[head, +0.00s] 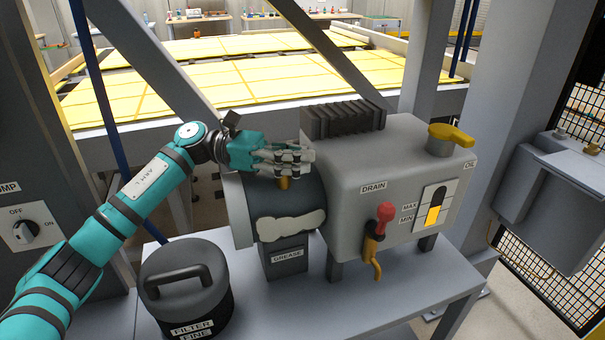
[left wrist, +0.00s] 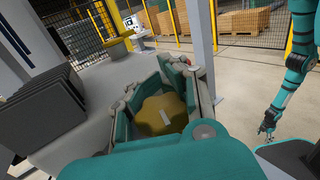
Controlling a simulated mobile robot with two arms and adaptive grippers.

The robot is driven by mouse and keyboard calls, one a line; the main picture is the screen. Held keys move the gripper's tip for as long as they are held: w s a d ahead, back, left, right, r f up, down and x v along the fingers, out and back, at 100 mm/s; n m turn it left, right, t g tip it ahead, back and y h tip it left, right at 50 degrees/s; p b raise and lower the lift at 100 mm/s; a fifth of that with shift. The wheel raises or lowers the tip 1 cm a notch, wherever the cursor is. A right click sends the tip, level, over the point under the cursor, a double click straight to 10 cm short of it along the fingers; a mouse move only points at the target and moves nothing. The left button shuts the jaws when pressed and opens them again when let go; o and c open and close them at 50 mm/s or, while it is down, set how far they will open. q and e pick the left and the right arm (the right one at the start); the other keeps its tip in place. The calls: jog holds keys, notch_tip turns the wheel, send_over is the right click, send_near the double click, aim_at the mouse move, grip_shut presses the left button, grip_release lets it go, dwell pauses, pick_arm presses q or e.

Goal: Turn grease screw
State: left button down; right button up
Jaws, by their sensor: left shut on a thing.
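The grease screw (head: 284,183) is a brass-yellow knob on top of the dark round housing of the pump, above the GREASE box (head: 287,258). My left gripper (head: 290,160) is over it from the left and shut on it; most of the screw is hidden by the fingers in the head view. In the left wrist view the broad lobed yellow top of the screw (left wrist: 165,113) sits between the teal and grey fingers (left wrist: 160,95). My right gripper (left wrist: 268,128) hangs at the right of the left wrist view, small and away from the screw.
The grey pump body (head: 360,190) carries a red-handled drain valve (head: 385,212), a yellow oil cap (head: 452,135) and black fins (head: 343,118). A black FILTER FINE canister (head: 187,290) stands on the bench at front left. A pump switch panel (head: 25,230) is at far left.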

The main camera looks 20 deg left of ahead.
pick_arm(q)
jog(key=shift+s+m+g+b, duration=0.1)
jog(key=shift+m+g+b, duration=0.2)
jog(key=shift+g+b, duration=0.15)
jog(key=shift+r, duration=0.15)
jog(key=c, duration=1.1)
grip_release()
jog(key=shift+w+a, duration=0.15)
jog(key=shift+a, duration=1.75)
jog(key=shift+w+a, duration=0.1)
jog(key=shift+a, duration=1.8)
